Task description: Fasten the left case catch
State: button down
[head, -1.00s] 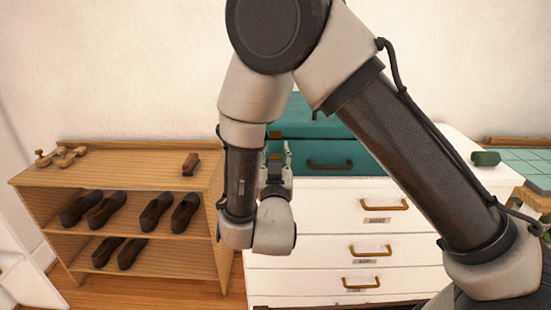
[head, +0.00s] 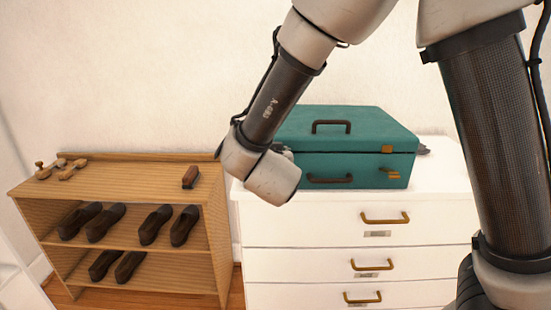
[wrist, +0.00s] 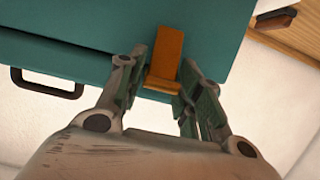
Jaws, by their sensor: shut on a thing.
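The teal case (head: 345,145) lies closed-looking on the white drawer unit. Its front handle also shows in the wrist view (wrist: 45,85). The left catch (wrist: 168,50) is an orange-brown plate with a lip, on the case's front near its edge. My gripper (wrist: 163,75) has one finger on each side of this catch and is shut on it. In the head view my wrist (head: 265,175) covers the left catch and the fingers. The right catch shows an upper part (head: 386,150) on the lid and a lower part (head: 391,173) standing out from the body.
A wooden shoe rack (head: 130,178) stands left of the white drawer unit (head: 350,218), with a brush (head: 190,177) on top. A dark object (head: 423,150) lies right of the case. The drawer top's right side is mostly clear.

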jog(key=c, duration=1.2)
grip_release()
jog(key=shift+o, duration=0.2)
jog(key=shift+s, duration=0.1)
jog(key=v, duration=1.1)
jog(key=shift+s, duration=0.4)
jog(key=shift+r, duration=0.15)
jog(key=shift+c, duration=0.2)
